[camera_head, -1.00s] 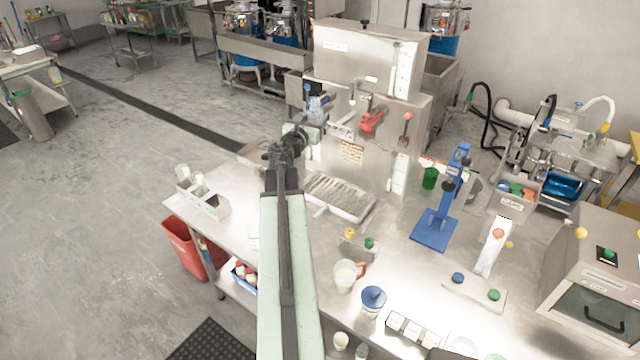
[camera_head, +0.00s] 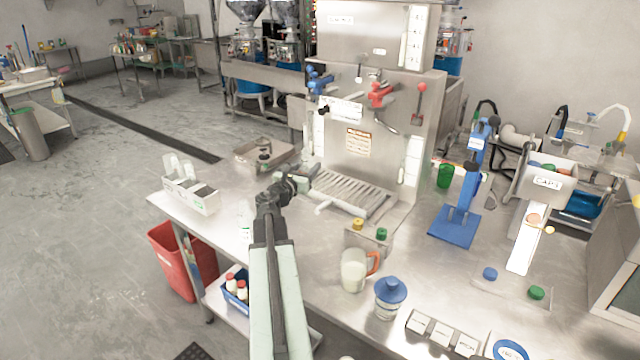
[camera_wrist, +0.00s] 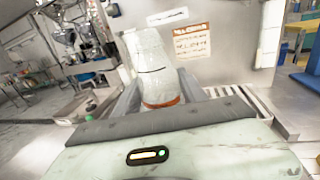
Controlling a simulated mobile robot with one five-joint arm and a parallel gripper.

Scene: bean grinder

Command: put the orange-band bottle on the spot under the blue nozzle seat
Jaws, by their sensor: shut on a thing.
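The orange-band bottle (camera_wrist: 152,62) is white and tilted in the wrist view, its orange band (camera_wrist: 163,103) low between my fingers. My gripper (camera_wrist: 158,90) is shut on it. In the head view my gripper (camera_head: 297,182) is just left of the slatted drip tray (camera_head: 352,190), and I cannot make out the bottle there. The blue nozzle seat (camera_head: 320,82) is on the left of the steel machine's front, above and behind my gripper. The red nozzle (camera_head: 380,95) is to its right. The spot under the blue seat is not clearly distinguishable.
A white rack (camera_head: 190,195) stands at the counter's left edge. A steel tray (camera_head: 262,155) lies behind my gripper. A jug (camera_head: 353,270), a blue-lidded jar (camera_head: 390,298) and a blue stand (camera_head: 455,225) are to the right. The counter between has bare patches.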

